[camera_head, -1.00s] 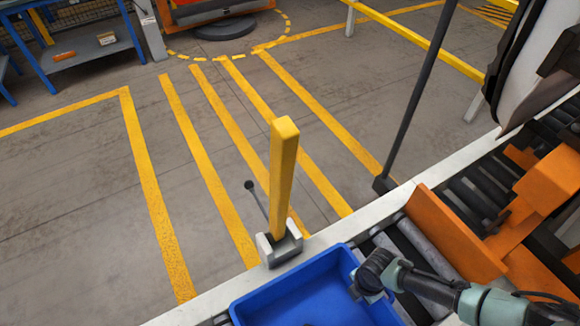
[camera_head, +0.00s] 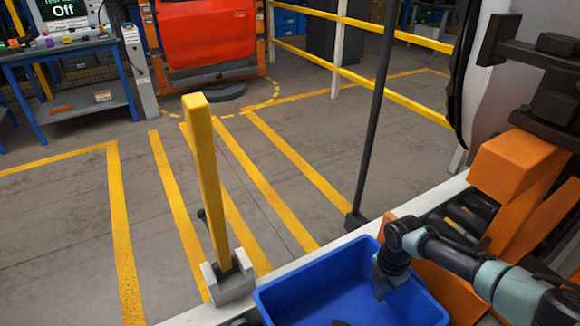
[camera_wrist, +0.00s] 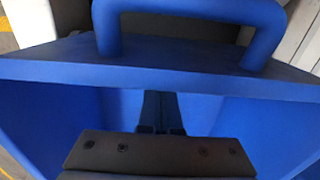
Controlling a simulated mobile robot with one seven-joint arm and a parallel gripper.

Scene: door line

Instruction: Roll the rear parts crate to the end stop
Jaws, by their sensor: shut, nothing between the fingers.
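The blue parts crate (camera_head: 330,290) sits at the bottom of the head view on the roller line. Its far right end lies close to an upright orange plate (camera_head: 450,288); my arm covers part of the gap, so I cannot tell whether they touch. Which part is the end stop is unclear. My gripper (camera_head: 380,290) points down inside the crate by its right end wall. In the wrist view its shut, empty fingers (camera_wrist: 160,112) are within the crate, beside the wall rim (camera_wrist: 200,80) and a blue loop handle (camera_wrist: 190,10). Contact with the wall cannot be told.
A yellow post (camera_head: 208,185) in a grey bracket stands on the line's left edge. A thin black pole (camera_head: 372,130) rises farther along it. Orange blocks (camera_head: 515,165) crowd the right. The striped floor beyond the line is clear.

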